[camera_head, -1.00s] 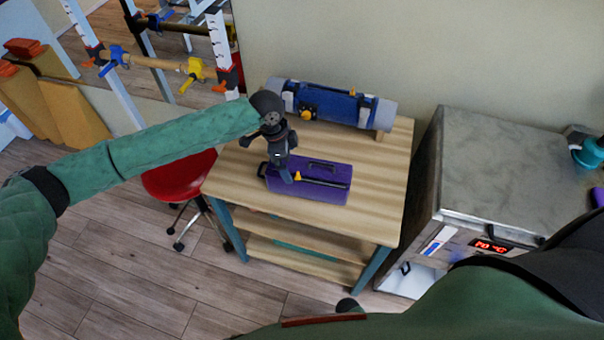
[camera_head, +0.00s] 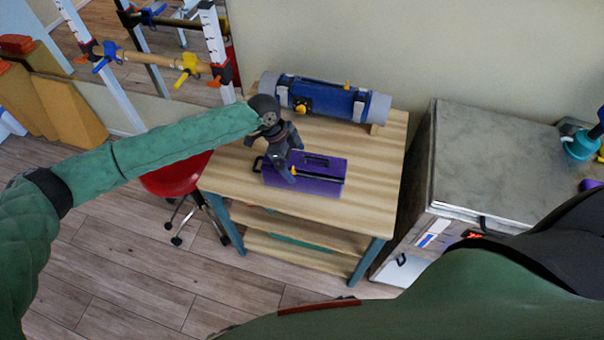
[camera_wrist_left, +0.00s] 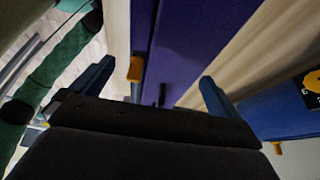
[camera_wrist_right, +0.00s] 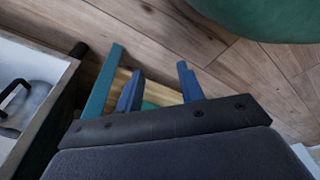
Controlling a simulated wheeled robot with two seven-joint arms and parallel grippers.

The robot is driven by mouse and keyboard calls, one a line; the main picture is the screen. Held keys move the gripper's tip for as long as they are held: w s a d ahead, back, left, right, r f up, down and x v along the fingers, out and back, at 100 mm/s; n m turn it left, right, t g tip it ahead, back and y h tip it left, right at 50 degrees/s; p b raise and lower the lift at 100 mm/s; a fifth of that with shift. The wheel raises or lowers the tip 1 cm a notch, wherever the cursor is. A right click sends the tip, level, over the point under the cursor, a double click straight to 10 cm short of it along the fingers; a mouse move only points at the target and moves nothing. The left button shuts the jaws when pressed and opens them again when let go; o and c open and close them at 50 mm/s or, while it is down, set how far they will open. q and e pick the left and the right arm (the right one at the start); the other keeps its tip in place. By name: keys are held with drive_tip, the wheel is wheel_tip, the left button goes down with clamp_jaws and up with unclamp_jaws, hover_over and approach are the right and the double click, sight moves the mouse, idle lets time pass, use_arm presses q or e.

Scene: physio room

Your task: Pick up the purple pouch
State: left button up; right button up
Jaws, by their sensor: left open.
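The purple pouch (camera_head: 322,184) lies on top of the wooden table in the head view. It is a box shape with a dark handle on top and a yellow-orange tab at its front edge. My left gripper (camera_head: 284,168) is over the pouch's left part, pointing down, and partly hides it. In the left wrist view the pouch (camera_wrist_left: 195,45) runs between the spread fingers of the open left gripper (camera_wrist_left: 155,85). I cannot tell whether the fingers touch it. My right gripper (camera_wrist_right: 158,88) shows in the right wrist view, fingers apart and empty, above the floor.
A blue rolled bundle (camera_head: 325,99) lies at the back of the wooden table (camera_head: 365,185). A red stool (camera_head: 178,178) stands at the table's left. A grey metal cabinet (camera_head: 490,150) stands close on the right. The table top right of the pouch is clear.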

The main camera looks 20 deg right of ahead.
sight(299, 162)
use_arm(q)
drive_tip(key=p+x, duration=0.1)
drive_tip(key=x, duration=0.1)
drive_tip(key=p+x, duration=0.2)
drive_tip(key=shift+d, duration=0.45)
drive_tip(key=shift+f, duration=0.3)
use_arm(e)
drive_tip(key=s+d+f, duration=0.1)
drive_tip(key=s+f, duration=0.1)
drive_tip(key=s, duration=0.5)
drive_tip(key=shift+d, duration=0.35)
drive_tip(key=shift+s, duration=0.1)
use_arm(q)
drive_tip(key=c, duration=1.1)
drive_tip(key=shift+c, duration=0.2)
use_arm(e)
drive_tip(key=shift+s, duration=0.1)
use_arm(q)
drive_tip(key=shift+r, duration=0.15)
use_arm(e)
drive_tip(key=shift+f, duration=0.2)
